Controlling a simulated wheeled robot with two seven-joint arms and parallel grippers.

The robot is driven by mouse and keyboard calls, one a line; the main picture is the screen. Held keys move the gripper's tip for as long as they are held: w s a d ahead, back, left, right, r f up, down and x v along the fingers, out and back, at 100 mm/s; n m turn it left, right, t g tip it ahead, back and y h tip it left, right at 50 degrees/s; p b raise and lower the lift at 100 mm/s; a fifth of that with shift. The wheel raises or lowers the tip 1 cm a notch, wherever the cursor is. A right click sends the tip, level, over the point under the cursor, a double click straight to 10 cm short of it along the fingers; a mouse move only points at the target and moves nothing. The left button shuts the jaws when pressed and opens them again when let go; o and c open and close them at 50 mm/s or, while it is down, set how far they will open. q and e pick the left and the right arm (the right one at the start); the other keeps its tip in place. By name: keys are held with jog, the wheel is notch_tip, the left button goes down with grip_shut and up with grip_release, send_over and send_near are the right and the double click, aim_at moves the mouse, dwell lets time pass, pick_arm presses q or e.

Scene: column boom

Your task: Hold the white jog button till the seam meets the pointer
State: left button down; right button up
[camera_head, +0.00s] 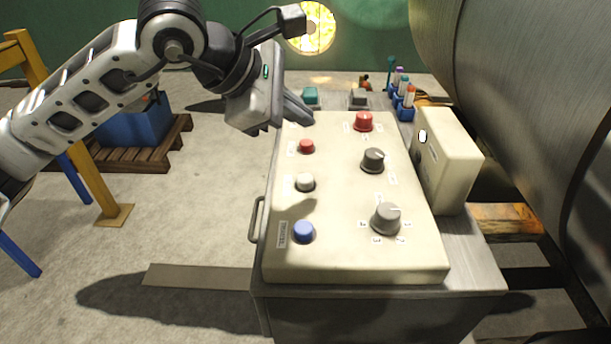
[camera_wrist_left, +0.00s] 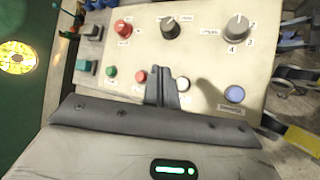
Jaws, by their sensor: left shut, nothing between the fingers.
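The white jog button (camera_head: 305,182) is on the sloped cream panel, between a red button and a blue button. In the left wrist view the white button (camera_wrist_left: 182,84) shows just right of my fingertips. My left gripper (camera_head: 303,117) is shut and empty over the panel's far left part. In the left wrist view its fingers (camera_wrist_left: 161,78) appear between the small red button and the white button, and I cannot tell any contact. A large grey metal cylinder (camera_head: 530,80) fills the right side. I cannot make out a seam or pointer on it. My right gripper is not in view.
The panel (camera_head: 335,240) also carries a small red button (camera_head: 306,146), a blue button (camera_head: 303,231), a large red button (camera_head: 363,121) and two grey knobs (camera_head: 386,218). A cream box (camera_head: 448,160) stands at its right. A handle (camera_head: 257,220) sticks out on the left.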

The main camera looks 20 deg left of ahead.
pick_arm(q)
jog(key=b, duration=0.5)
send_near(311, 174)
jog(key=w+d+f, duration=0.1)
jog(key=w, duration=0.1)
jog(key=w+d+f, duration=0.1)
jog(key=d, duration=0.1)
jog(key=shift+w+f, duration=0.2)
jog(key=shift+w, duration=0.15)
jog(key=shift+f, duration=0.15)
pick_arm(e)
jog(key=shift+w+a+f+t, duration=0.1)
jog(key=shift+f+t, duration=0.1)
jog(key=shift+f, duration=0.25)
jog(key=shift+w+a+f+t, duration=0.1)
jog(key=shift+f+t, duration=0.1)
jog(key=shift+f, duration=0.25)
pick_arm(q)
jog(key=shift+f+b, duration=0.15)
jog(key=shift+b, duration=0.15)
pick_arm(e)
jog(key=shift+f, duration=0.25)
pick_arm(q)
jog(key=shift+f+b, duration=0.25)
jog(key=shift+b, duration=0.3)
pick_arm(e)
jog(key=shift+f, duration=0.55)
